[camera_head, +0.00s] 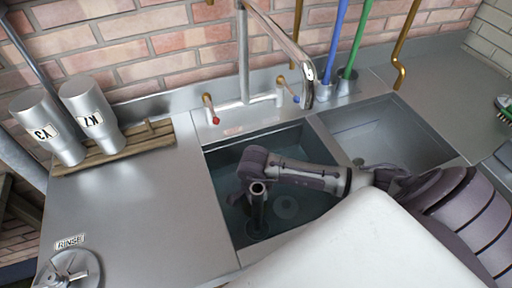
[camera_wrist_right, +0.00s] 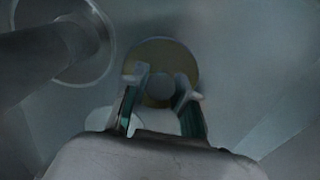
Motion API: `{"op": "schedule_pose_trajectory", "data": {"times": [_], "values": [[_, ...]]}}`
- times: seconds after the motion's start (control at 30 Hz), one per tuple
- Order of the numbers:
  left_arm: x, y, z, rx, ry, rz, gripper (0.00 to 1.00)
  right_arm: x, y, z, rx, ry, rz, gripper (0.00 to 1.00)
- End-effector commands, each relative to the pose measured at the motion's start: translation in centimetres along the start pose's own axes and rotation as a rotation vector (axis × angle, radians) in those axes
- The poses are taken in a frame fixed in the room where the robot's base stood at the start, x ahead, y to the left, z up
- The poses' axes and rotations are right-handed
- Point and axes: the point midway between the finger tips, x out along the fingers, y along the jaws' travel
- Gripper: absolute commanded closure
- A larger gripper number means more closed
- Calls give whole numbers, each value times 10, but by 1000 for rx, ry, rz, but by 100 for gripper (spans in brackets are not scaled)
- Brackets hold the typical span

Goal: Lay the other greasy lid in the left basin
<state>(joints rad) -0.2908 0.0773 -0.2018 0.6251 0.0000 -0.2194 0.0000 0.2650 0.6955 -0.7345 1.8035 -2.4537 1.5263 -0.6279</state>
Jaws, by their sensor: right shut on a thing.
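My right gripper (camera_wrist_right: 165,88) is down inside the left basin (camera_head: 222,226), with its two fingers close around the middle of a round lid (camera_wrist_right: 178,52). The lid has an olive-brown rim and a greyer centre. It appears at or near the basin floor; I cannot tell whether it touches. In the head view, my right arm reaches over the left basin from the right, and its fingers are hard to make out. A pale round disc (camera_head: 287,207) lies under the water, right of the standpipe; it may be another lid. My left gripper is not in view.
An upright standpipe (camera_head: 258,206) rises in the left basin, close beside my gripper; its flange shows in the wrist view (camera_wrist_right: 85,60). The right basin (camera_head: 385,130) looks empty. The faucet (camera_head: 300,62) arches above.

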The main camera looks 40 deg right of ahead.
Motion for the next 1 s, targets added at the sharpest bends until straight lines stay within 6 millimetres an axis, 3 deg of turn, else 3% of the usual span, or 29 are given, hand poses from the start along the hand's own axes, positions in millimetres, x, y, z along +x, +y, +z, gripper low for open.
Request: {"op": "schedule_pose_trajectory", "data": {"times": [0.23,0.27,0.3,0.73,0.87,1.0], "values": [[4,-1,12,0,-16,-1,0,6,1,-1,-1,3,3,100],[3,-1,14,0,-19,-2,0,5,1,-1,-1,2,4,71],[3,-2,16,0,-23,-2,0,4,1,-1,-1,2,4,64],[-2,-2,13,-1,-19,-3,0,0,1,-1,0,3,5,64],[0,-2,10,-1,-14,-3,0,-16,0,-1,-2,2,0,64],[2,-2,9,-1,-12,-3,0,-46,-1,-1,-3,2,-3,64]]}}
